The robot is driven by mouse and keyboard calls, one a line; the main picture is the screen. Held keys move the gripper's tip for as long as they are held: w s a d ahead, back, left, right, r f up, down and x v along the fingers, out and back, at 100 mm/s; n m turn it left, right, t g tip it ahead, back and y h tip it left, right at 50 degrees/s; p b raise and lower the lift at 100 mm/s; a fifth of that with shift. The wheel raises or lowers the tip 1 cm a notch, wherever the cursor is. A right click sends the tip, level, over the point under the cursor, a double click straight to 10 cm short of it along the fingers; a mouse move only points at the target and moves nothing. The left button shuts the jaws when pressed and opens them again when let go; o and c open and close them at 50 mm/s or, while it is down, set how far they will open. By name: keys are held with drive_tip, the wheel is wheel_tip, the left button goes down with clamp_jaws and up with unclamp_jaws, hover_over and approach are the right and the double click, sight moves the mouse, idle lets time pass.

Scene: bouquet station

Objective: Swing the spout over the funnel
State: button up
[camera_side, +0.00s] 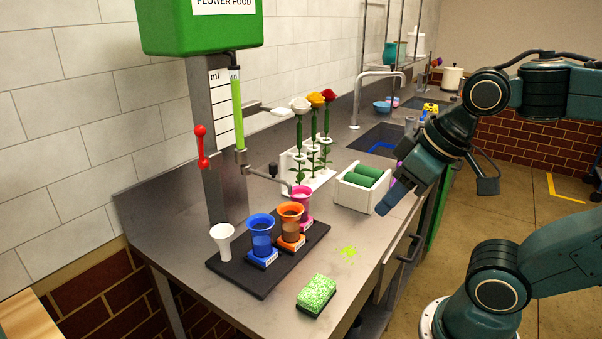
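The spout (264,173) is a thin grey jointed arm below the green-filled measuring tube (238,115). It reaches right, and its tip is close to the pink flared vessel (301,198); I cannot tell whether it is directly above it. A white funnel (222,241) stands at the left end of the black tray (262,284), clear of the spout tip. Blue (261,234) and orange (291,222) flared vessels stand between them. My gripper (388,199) hangs right of the white box, well away from the spout; whether its fingers are open is unclear.
A white box with green rolls (350,192) and a rack of three flowers (314,176) stand behind the tray. A red lever (201,147) is on the dispenser post.

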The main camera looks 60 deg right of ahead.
drive_tip(key=c, duration=0.6)
drive_tip(key=shift+w+r, duration=0.15)
drive_tip(key=shift+w, duration=0.1)
clamp_jaws()
drive_tip(key=w+d+r+m+y, duration=0.1)
drive_tip(key=w+d+r, duration=0.1)
drive_tip(key=w, duration=0.4)
drive_tip(key=w+d+r+m+y, duration=0.1)
drive_tip(key=w+d+r, duration=0.1)
drive_tip(key=w, duration=0.4)
drive_tip(key=w+d+m+t+y, duration=0.1)
drive_tip(key=w+d, duration=0.5)
drive_tip(key=d, duration=0.4)
drive_tip(key=shift+w+d+r+m, duration=0.15)
drive_tip(key=shift+w+m, duration=0.15)
drive_tip(key=shift+w, duration=0.1)
